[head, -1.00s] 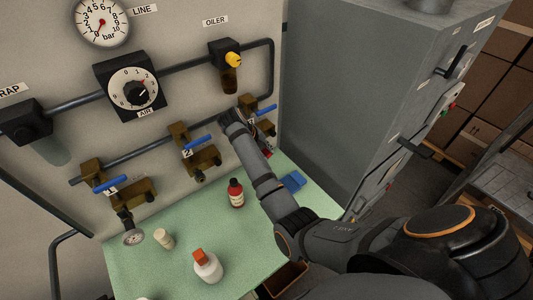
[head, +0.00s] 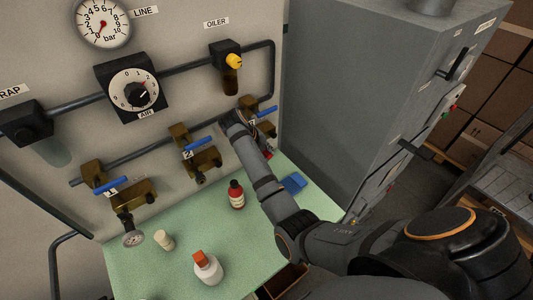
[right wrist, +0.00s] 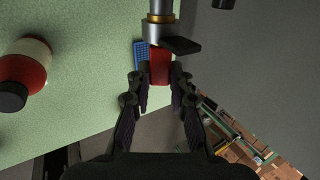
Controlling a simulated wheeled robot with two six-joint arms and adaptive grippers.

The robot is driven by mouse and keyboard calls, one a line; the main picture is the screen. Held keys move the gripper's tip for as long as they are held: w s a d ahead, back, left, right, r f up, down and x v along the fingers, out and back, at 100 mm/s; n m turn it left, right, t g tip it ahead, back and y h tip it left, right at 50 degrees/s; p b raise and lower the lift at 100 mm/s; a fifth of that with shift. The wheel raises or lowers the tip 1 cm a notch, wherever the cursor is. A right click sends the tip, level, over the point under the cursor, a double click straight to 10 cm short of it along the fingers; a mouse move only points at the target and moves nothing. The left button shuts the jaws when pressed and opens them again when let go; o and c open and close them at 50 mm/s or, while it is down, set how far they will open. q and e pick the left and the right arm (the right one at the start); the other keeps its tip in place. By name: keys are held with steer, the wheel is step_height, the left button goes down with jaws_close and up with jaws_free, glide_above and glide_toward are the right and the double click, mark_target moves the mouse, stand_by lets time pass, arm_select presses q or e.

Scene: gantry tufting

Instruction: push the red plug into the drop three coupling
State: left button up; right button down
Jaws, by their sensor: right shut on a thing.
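My right gripper (right wrist: 161,90) is shut on the red plug (right wrist: 160,66), with one finger on each side of it. In the right wrist view the plug is in line with the metal coupling (right wrist: 157,32), its top end at the coupling's mouth. I cannot tell how deep it sits. A black lever (right wrist: 182,45) sticks out beside the coupling. In the head view the drop three valve with its blue handle (head: 267,111) is at the right end of the pipe. My right forearm and wrist partly hide it and the gripper. My left gripper is out of view.
A red bottle with a black cap (head: 237,195), a white bottle with an orange cap (head: 207,268), a small cream bottle (head: 164,240) and a blue block (head: 293,183) stand on the green bench top (head: 190,222). A grey cabinet (head: 350,110) stands close on the right.

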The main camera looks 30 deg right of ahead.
steer(key=shift+w+r, duration=0.1)
steer(key=c, duration=1.1)
jaws_free()
steer(key=shift+c, duration=0.2)
steer(key=v, duration=0.7)
steer(key=shift+a+r, duration=0.15)
steer(key=shift+r, duration=0.05)
